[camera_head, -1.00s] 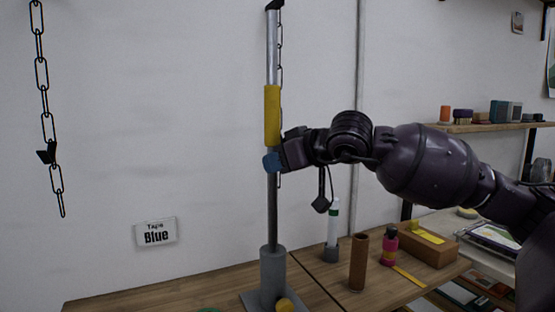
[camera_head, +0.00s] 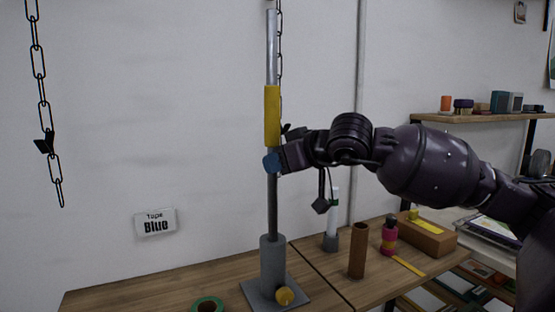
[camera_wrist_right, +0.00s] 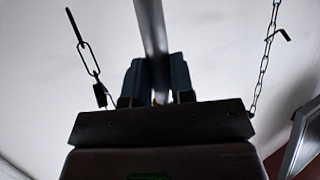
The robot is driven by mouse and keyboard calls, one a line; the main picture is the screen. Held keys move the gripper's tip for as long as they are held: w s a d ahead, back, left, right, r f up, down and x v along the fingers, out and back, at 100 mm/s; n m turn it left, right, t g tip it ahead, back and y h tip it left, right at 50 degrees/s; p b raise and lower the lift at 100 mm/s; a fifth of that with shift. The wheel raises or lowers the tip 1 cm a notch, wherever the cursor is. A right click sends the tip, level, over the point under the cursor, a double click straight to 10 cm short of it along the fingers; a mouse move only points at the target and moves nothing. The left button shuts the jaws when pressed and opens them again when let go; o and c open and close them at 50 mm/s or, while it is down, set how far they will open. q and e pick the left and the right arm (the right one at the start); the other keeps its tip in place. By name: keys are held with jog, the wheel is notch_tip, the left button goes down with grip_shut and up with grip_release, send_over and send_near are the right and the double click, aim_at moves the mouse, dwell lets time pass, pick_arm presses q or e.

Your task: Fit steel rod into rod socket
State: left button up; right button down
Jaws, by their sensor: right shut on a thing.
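The steel rod (camera_head: 272,210) stands upright, with a yellow sleeve (camera_head: 272,115) around its middle and a shiny upper part. My right gripper (camera_head: 273,162) is shut on it just below the sleeve, its blue fingertips on either side. The rod (camera_wrist_right: 153,35) also runs between the fingers of the right gripper (camera_wrist_right: 157,80) in the right wrist view. The rod's lower end meets the top of the grey cylindrical rod socket (camera_head: 273,268) on its square base plate; I cannot tell how deep it sits. My left gripper is not in view.
A green tape roll (camera_head: 208,305) and a yellow round piece (camera_head: 285,295) are near the socket. A brown tube (camera_head: 358,250), a white bottle (camera_head: 333,215), a pink bottle (camera_head: 389,238) and a cardboard box (camera_head: 427,238) stand to the right. A chain (camera_head: 40,90) hangs at left.

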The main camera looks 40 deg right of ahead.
aim_at(276, 178)
jog(key=shift+f, duration=0.5)
jog(key=shift+f, duration=1)
jog(key=c, duration=0.9)
grip_release()
jog(key=shift+b, duration=0.3)
jog(key=shift+f, duration=0.1)
